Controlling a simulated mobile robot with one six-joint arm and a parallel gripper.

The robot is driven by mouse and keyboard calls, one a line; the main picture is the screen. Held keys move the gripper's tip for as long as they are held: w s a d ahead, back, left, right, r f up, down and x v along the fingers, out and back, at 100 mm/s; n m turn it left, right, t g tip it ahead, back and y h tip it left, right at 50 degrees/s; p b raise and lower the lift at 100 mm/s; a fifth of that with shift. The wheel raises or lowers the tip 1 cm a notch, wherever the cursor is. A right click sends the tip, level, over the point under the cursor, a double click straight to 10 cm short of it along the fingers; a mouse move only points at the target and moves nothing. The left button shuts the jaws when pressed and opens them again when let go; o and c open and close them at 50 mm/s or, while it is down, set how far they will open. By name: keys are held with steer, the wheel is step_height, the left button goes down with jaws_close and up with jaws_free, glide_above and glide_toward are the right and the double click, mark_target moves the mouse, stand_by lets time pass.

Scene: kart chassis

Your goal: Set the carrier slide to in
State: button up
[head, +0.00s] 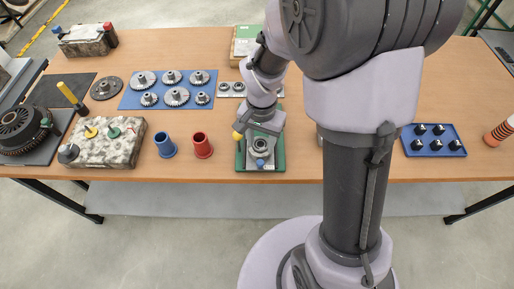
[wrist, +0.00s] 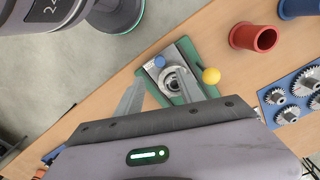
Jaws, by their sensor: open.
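A metal fixture (wrist: 175,80) sits on a green base plate (head: 241,163) at the table's front edge. It has a round ring, a blue knob (wrist: 159,61) and a yellow ball knob (wrist: 211,75) at its side. The yellow knob also shows in the head view (head: 237,135). I take this fixture to be the carrier slide; no label shows, and I cannot tell its setting. My gripper (wrist: 160,88) is open and empty above the fixture, its fingers apart. In the head view my gripper (head: 264,128) hides the fixture's far part.
A blue cup (head: 165,146) and a red cup (head: 202,146) stand left of the fixture. A blue mat (head: 130,101) with several gears lies behind them. A stone-like block (head: 105,150) with levers is further left. A blue tray (head: 434,151) of small parts is at right.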

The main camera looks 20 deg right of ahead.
mark_target(260, 162)
step_height(260, 162, down, 10)
steer(key=b, duration=0.3)
jaws_close()
stand_by(1.3)
